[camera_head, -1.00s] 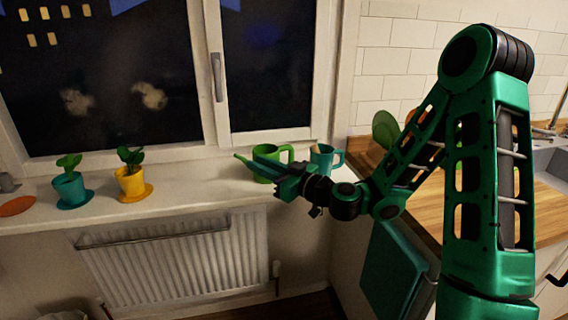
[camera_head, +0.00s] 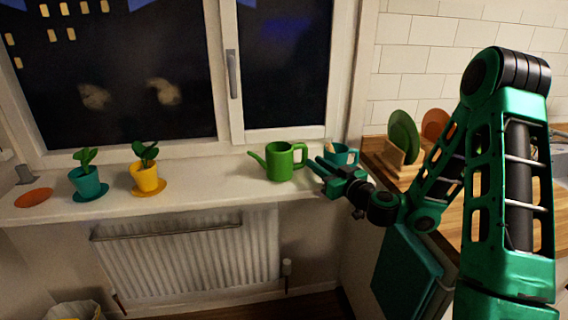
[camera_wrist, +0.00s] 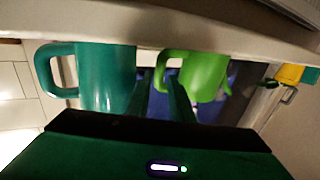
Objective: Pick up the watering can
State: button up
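The green watering can (camera_head: 279,162) stands upright on the windowsill, its spout to the left and its loop handle to the right. My gripper (camera_head: 314,163) is just right of the handle, its two fingers apart and pointing left towards the can. In the wrist view the can (camera_wrist: 204,76) is right of centre, with its handle near the tips of my gripper (camera_wrist: 164,76). I cannot tell whether the handle is between the fingers. The can is not held.
A teal mug (camera_head: 342,155) stands on the sill close behind my gripper; it shows left in the wrist view (camera_wrist: 106,78). A yellow pot (camera_head: 146,177) and a teal pot (camera_head: 87,182) with plants stand further left. A plate rack (camera_head: 398,160) is on the counter at right.

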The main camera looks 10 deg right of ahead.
jog(key=shift+x, duration=2.65)
jog(key=shift+r, duration=0.1)
grip_shut()
